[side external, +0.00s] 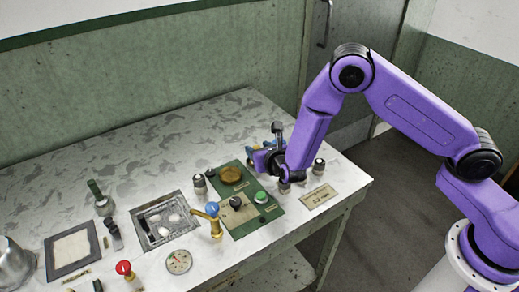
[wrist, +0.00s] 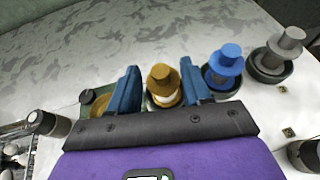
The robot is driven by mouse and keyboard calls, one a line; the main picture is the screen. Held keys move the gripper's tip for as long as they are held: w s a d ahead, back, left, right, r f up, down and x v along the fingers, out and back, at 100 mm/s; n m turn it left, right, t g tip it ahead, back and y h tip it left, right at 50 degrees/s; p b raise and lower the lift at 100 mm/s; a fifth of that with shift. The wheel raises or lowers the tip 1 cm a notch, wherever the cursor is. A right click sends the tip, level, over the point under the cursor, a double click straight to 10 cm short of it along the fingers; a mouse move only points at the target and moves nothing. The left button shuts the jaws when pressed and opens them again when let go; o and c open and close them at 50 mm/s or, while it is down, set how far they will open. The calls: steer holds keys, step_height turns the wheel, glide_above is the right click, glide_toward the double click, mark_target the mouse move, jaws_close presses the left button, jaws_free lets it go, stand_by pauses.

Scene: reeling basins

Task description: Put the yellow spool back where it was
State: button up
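The yellow spool (wrist: 162,78) stands between the two blue fingers of my gripper (wrist: 163,88) in the wrist view. The fingers are drawn in around it, and I read them as shut on it. Its knob and upper flange show, with a pale band below. Its underside is hidden, so I cannot tell whether it touches anything below. In the side external view my gripper (side external: 268,158) is low over the back right of the table, and I cannot make out the yellow spool there.
Right of the yellow spool, a blue spool (wrist: 223,66) and a grey spool (wrist: 275,53) stand in dark round holders. A green panel (side external: 262,216) with a gold dish (side external: 231,174) and a green button (side external: 261,197) lies near my gripper. The back left of the table (side external: 150,135) is clear.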

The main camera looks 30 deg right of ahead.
steer(key=shift+r, duration=0.1)
steer(key=shift+s+r, duration=0.1)
steer(key=v, duration=1.2)
steer(key=s+d+r+m+g+h, duration=0.4)
steer(key=s+d+r+m+g, duration=0.25)
steer(key=s+d+m, duration=0.5)
steer(key=s+r+m+g+y, duration=0.2)
steer(key=s+m, duration=0.3)
steer(key=s, duration=0.3)
steer(key=s+d+r+m+g+y, duration=0.1)
steer(key=s+m+g+y, duration=0.3)
steer(key=s, duration=0.5)
steer(key=shift+r+m, duration=0.4)
steer(key=shift+m, duration=0.15)
steer(key=shift+w+d+g, duration=0.1)
steer(key=shift+g, duration=0.15)
